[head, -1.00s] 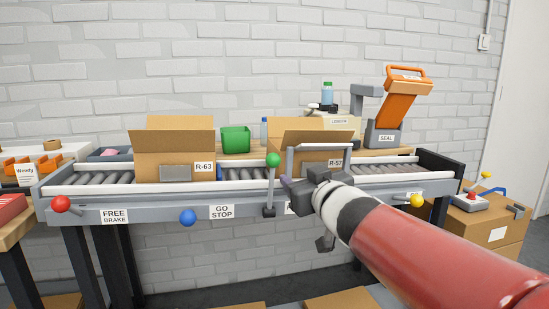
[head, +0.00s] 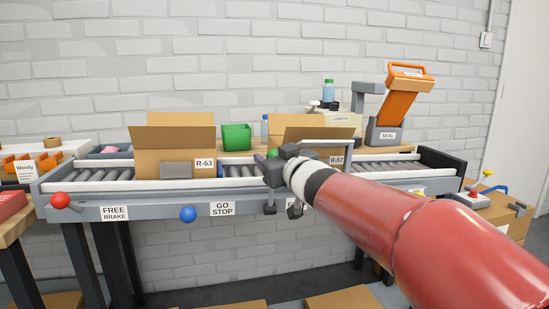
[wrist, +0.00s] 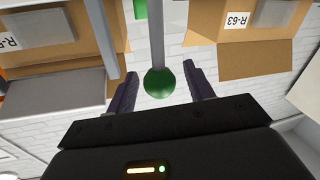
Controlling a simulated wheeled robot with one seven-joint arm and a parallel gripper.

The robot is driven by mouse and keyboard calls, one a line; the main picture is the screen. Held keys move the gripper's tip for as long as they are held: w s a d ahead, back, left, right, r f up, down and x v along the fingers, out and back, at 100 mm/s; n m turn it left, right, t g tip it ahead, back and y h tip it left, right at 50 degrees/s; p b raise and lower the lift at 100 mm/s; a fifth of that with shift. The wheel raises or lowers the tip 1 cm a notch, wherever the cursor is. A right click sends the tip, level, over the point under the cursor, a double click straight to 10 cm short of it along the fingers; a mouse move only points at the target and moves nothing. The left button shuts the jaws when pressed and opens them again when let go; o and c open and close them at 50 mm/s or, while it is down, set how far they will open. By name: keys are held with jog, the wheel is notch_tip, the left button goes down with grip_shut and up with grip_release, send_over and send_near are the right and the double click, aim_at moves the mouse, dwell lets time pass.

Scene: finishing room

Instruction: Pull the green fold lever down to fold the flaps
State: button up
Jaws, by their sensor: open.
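The green fold lever's ball knob (wrist: 165,82) sits between the fingers of my open gripper (wrist: 159,76) in the wrist view. Its grey rod (wrist: 157,30) runs up the picture from the knob. I cannot tell whether either finger touches the knob; gaps show on both sides. In the head view my gripper (head: 268,163) is at the lever, in front of the conveyor, and hides most of the green knob (head: 272,153). The carton labelled R-57 (head: 330,168) stands behind my wrist with its front flap (head: 318,134) raised.
A carton labelled R-63 (head: 150,165) stands on the conveyor (head: 95,187) to the left, flaps open. A red knob (head: 60,201) and a blue knob (head: 188,214) stick out from the conveyor front. An orange sealer (head: 400,95) stands at the back right.

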grip_shut()
jog(key=shift+f, duration=0.1)
